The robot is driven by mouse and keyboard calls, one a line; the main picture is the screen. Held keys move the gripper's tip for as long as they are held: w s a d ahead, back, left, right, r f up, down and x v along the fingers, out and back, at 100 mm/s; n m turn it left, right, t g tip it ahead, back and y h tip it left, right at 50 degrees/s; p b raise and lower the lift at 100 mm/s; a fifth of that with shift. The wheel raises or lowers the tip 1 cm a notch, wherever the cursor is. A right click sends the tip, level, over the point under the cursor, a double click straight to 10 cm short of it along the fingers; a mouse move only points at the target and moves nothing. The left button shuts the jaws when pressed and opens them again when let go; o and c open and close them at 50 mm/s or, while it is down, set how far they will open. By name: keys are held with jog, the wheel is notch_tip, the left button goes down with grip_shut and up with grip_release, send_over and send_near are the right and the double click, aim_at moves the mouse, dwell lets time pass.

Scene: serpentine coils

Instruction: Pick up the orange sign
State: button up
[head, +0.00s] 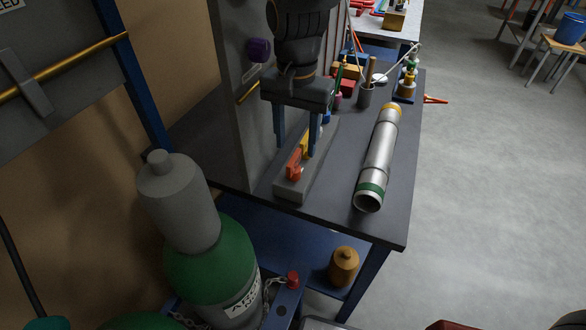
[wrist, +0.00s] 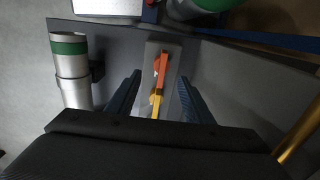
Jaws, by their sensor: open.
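The orange sign (head: 294,165) is a small upright orange piece standing on a long grey block (head: 290,190) on the dark table. In the wrist view the orange sign (wrist: 162,65) lies near the middle, with a yellow piece (wrist: 156,103) just behind it on the same block. My gripper (head: 296,150) is open and points down over the block, its two blue fingers apart. In the wrist view my gripper (wrist: 159,80) has one finger on each side of the row of pieces. I cannot tell the exact height of the fingertips over the block.
A silver pipe (head: 379,160) with a green band lies to the right of the block. A grey upright panel (head: 252,110) stands close on the left. Tools and small bottles crowd the table's back. A green gas cylinder (head: 212,265) stands in front.

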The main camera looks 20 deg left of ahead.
aim_at(295, 156)
jog(key=shift+s+a+f, duration=0.15)
jog(key=shift+a+f, duration=0.1)
jog(key=shift+f, duration=0.4)
jog(key=shift+d+f+p, duration=0.1)
jog(key=shift+f+p, duration=1.05)
jog(key=shift+f, duration=2.1)
jog(key=c, duration=1.1)
jog(key=shift+c, duration=0.2)
jog(key=shift+r, duration=0.2)
grip_shut()
